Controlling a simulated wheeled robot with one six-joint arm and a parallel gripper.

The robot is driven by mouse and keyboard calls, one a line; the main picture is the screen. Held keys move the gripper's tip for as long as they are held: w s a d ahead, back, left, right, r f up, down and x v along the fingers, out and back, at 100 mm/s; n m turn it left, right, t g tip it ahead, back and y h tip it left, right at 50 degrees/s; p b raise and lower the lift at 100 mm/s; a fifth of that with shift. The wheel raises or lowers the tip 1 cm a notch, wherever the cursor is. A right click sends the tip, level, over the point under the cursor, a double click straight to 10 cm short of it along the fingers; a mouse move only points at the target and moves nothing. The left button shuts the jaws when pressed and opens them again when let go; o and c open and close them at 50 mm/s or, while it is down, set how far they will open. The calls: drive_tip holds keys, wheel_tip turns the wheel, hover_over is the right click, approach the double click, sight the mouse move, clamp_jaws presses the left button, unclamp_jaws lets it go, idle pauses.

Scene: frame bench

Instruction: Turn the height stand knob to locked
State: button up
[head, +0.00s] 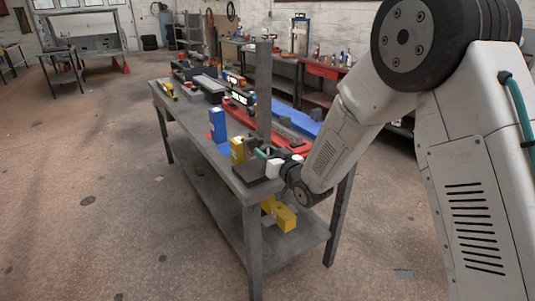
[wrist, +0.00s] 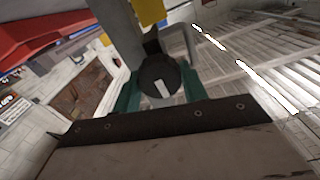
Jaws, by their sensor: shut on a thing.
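The height stand is a tall dark grey post (head: 263,90) on a flat dark base (head: 252,181) at the near end of the bench. Its knob (wrist: 158,72) is round and dark with a short pale mark, seen slightly slanted in the wrist view. My gripper (wrist: 160,88) has teal fingers, one on each side of the knob, shut on it. In the head view my gripper (head: 267,153) is low beside the post, partly hidden by my wrist, and the knob cannot be made out there. I cannot read any locked marking.
A yellow block (head: 238,151) and a blue box (head: 217,124) stand on the bench left of the post. A red tray (head: 296,145) and a blue tray (head: 301,120) lie behind. Yellow parts (head: 284,217) sit on the lower shelf.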

drive_tip(key=shift+m, duration=0.3)
drive_tip(key=o, duration=1)
drive_tip(key=v, duration=0.7)
drive_tip(key=shift+s+d, duration=0.25)
drive_tip(key=shift+s, duration=0.1)
